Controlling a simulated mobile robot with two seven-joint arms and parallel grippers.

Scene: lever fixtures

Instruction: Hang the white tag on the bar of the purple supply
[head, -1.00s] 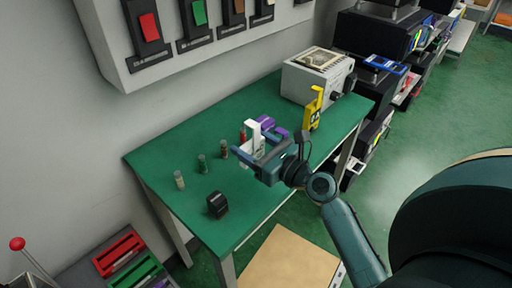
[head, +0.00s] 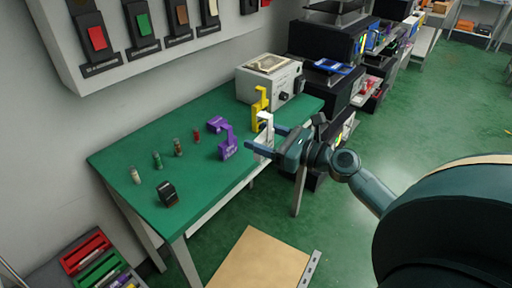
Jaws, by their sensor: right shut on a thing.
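My right gripper (head: 263,140) is shut on the white tag (head: 265,132), a flat piece with a hooked top. It holds the tag upright near the front edge of the green table, and the fingers hide part of it. A purple hooked piece (head: 222,139) stands on the table to the left of the tag, apart from it. I cannot make out a supply marked purple with a bar in this view. My left gripper is not in view.
A yellow hooked tag (head: 260,105) stands behind the white one, near a grey box (head: 268,80). Several small vials and a black block (head: 167,194) stand on the table (head: 205,185). A wall panel (head: 110,72) holds several coloured levers. Green floor is open at right.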

